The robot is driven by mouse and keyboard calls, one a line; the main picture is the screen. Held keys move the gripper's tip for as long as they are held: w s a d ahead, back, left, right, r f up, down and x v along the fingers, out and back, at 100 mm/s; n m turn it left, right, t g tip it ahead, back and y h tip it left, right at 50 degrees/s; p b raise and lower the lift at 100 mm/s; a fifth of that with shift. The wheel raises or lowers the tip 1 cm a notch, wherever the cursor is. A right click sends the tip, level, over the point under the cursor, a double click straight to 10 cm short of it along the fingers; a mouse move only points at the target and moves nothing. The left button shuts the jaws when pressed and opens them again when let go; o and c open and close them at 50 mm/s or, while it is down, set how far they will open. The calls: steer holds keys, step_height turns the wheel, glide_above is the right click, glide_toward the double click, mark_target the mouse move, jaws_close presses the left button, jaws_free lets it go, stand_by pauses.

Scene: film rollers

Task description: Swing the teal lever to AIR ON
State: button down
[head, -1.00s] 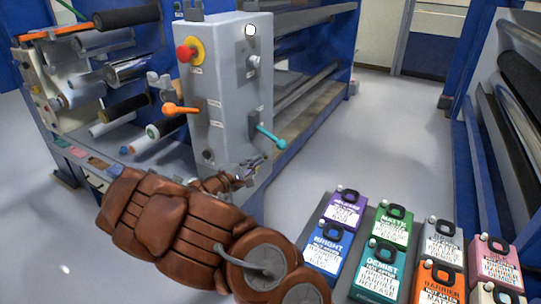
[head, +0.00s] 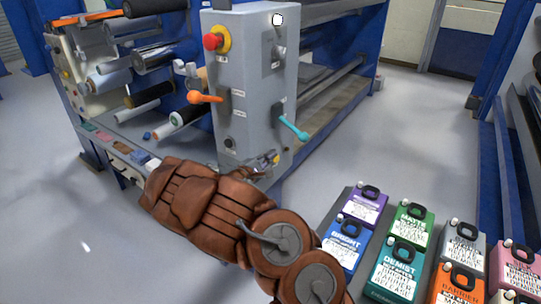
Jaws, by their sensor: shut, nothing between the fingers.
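The teal lever (head: 293,128) sits on the right-hand face of the grey control box (head: 240,60). Its arm slopes down to the right, ending in a rounded tip. My gripper (head: 274,159) is shut and empty. It is in front of the box's lower part, below and a little left of the lever, apart from its handle in the picture. The small labels around the lever are too small to read, so its marked setting cannot be told.
An orange lever (head: 206,97) and a red button on a yellow ring (head: 214,41) are on the same box. Several rollers (head: 150,95) lie to the left. Several coloured canisters (head: 397,265) stand at the lower right. Grey floor (head: 400,130) is open between machine and canisters.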

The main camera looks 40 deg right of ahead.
mark_target(295, 130)
steer(key=s+d+r+p, duration=0.1)
steer(key=d+r+p, duration=0.1)
steer(key=d, duration=0.6)
steer(key=shift+s+d, duration=0.15)
steer(key=shift+d, duration=0.25)
steer(key=shift+s+d+r, duration=0.1)
steer(key=shift+s+r, duration=0.05)
stand_by(0.3)
